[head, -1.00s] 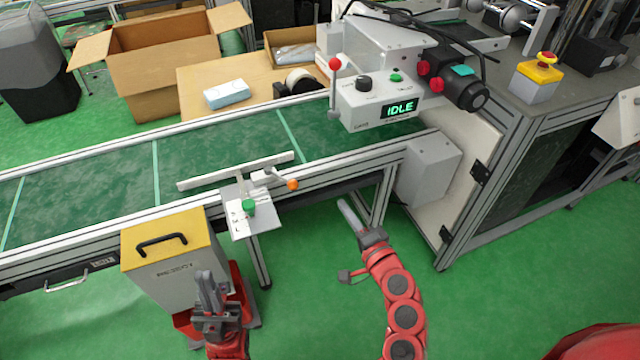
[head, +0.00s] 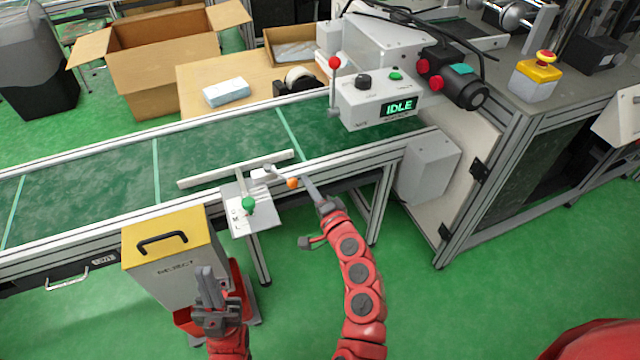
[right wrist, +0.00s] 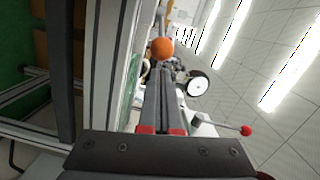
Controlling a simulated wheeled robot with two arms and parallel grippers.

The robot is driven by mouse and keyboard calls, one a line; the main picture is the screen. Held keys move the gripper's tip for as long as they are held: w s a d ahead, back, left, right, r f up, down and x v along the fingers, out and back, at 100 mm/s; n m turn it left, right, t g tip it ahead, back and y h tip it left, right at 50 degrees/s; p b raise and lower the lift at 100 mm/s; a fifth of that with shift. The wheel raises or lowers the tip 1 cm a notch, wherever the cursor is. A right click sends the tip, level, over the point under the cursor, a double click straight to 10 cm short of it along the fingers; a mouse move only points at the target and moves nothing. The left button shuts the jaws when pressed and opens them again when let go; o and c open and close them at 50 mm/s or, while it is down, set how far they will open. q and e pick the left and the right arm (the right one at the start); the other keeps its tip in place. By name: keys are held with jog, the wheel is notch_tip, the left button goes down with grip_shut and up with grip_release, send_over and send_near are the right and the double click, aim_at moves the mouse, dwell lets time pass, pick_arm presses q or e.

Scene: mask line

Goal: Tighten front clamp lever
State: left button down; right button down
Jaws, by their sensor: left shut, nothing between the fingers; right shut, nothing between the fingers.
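The front clamp lever has an orange knob (head: 292,183) at its tip and sits at the front rail of the conveyor, beside a white bracket plate (head: 240,222) with a green knob (head: 249,203). My right gripper (head: 309,184) is shut and empty, with its fingertips just right of the orange knob. In the right wrist view the orange knob (right wrist: 162,48) shows just beyond the tips of the shut fingers (right wrist: 161,75); I cannot tell whether they touch. My left gripper (head: 207,272) is shut and empty, in front of the reject bin and away from the lever.
The grey reject bin (head: 180,272) with a yellow top stands below the conveyor at left. The green conveyor belt (head: 210,153) carries a white guide bar (head: 200,180). A control box (head: 360,112) reading IDLE, with a red-knobbed lever (head: 335,63), overhangs the belt. Green floor is clear in front.

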aim_at(297, 184)
jog(key=shift+a, duration=0.2)
jog(key=shift+s+a+m+t+h+p, duration=0.3)
jog(key=shift+s+a+m+h+p, duration=0.25)
jog(key=shift+h+p, duration=0.3)
jog(key=shift+s+a+m+t+h+p, duration=0.3)
jog(key=shift+s+a+m+h+p, duration=0.3)
jog(key=shift+h, duration=0.35)
jog(key=shift+w+d, duration=0.1)
jog(key=shift+d, duration=0.05)
jog(key=shift+d, duration=0.15)
